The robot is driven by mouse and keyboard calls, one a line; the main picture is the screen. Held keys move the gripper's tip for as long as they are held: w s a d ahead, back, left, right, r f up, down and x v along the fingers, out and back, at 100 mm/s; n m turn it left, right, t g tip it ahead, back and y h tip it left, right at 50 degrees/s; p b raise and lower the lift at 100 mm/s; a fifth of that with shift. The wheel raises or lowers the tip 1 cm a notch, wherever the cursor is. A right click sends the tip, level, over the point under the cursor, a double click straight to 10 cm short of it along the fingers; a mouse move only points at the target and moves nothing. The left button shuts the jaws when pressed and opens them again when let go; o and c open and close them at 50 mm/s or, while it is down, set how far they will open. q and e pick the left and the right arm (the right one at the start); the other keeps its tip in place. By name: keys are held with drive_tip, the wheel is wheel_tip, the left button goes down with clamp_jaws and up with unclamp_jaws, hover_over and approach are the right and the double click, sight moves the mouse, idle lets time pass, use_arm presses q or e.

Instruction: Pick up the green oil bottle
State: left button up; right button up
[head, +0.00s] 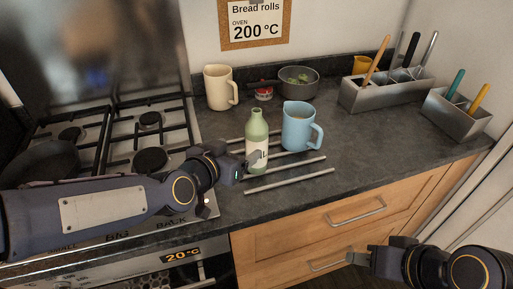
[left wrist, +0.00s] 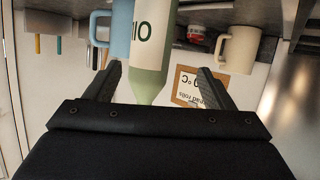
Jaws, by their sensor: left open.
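The green oil bottle (head: 256,138) stands upright on the dark worktop, with a pale label and a narrow neck. My left gripper (head: 250,160) is at its left side, low on the body. In the left wrist view, which looks upside down, the bottle (left wrist: 150,60) shows between the two spread fingers of the left gripper (left wrist: 160,80), with a gap on each side. My right gripper (head: 357,257) is low at the right, in front of the drawers and away from the bottle. Its finger opening is not clear.
A blue jug (head: 298,128) stands close to the bottle's right. Metal bars (head: 290,180) lie around them. A cream mug (head: 220,88), small red tin (head: 264,94) and grey bowl (head: 298,82) stand behind. The gas hob (head: 150,160) is left; utensil holders (head: 385,92) are right.

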sight(258, 134)
use_arm(q)
drive_tip(key=shift+m+t, duration=0.3)
drive_tip(key=shift+t, duration=0.1)
drive_tip(key=x, duration=0.3)
drive_tip(key=d+r+x, duration=0.1)
drive_tip(key=x, duration=0.4)
drive_tip(key=shift+w+d+p, duration=0.2)
drive_tip(key=shift+d+p, duration=0.1)
drive_tip(key=shift+d, duration=0.15)
drive_tip(key=shift+w+d+f, duration=0.1)
drive_tip(key=shift+w+d, duration=0.1)
drive_tip(key=shift+w, duration=0.2)
drive_tip(key=c, duration=1.2)
